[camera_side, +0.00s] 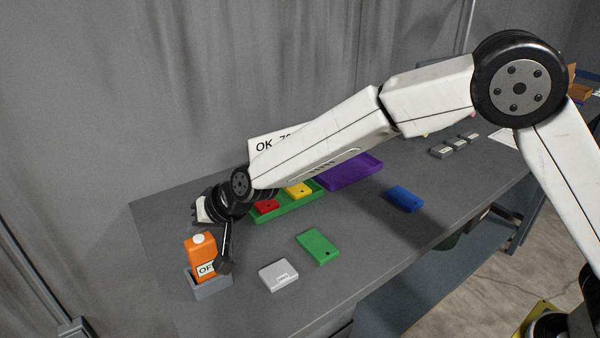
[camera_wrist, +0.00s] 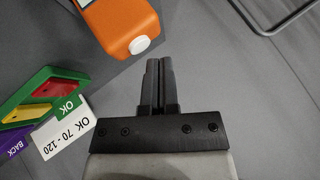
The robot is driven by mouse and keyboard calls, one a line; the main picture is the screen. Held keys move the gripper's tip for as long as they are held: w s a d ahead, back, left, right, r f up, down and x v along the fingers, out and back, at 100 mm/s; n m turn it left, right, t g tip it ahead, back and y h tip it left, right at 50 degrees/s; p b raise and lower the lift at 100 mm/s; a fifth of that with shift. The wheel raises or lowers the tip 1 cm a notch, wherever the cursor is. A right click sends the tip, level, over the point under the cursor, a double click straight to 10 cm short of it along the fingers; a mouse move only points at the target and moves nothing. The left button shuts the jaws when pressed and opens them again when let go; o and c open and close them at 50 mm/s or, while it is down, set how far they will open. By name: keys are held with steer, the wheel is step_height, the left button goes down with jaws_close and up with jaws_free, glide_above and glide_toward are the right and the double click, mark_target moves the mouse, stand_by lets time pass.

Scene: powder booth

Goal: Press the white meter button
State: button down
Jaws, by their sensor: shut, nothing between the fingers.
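The orange meter (camera_side: 201,257) stands upright in a grey holder (camera_side: 212,289) near the table's left end, with a partly hidden label on its front. Its round white button (camera_side: 199,238) is on top. In the wrist view the orange meter (camera_wrist: 120,20) is at the top, with the white button (camera_wrist: 140,45) at its near end. My gripper (camera_side: 225,266) is shut and empty, pointing down beside the meter's right side in the side view. In the wrist view its fingertips (camera_wrist: 159,64) are just right of and below the button, with a small gap showing.
A green tray (camera_side: 287,214) holds red and yellow plates, beside a purple tray (camera_side: 350,171). An "OK 70-120" sign (camera_wrist: 62,128) stands by them. A green plate (camera_side: 318,246), a grey-white plate (camera_side: 278,274) and a blue plate (camera_side: 404,199) lie on the table.

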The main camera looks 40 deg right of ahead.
mark_target(201, 239)
steer(key=shift+r, duration=2.95)
steer(key=s+d+f+h, duration=0.2)
steer(key=s+d, duration=0.1)
steer(key=d, duration=0.8)
steer(key=s+d+f+n+g+h, duration=0.1)
steer(key=s+d+f, duration=0.3)
steer(key=s+d, duration=0.7)
steer(key=s+d+f+g+h, duration=0.2)
steer(key=s+d+f+g, duration=0.1)
steer(key=s+d, duration=0.7)
steer(key=shift+s+d+f+n+g, duration=0.4)
steer(key=shift+d+f, duration=0.05)
steer(key=shift+d, duration=0.45)
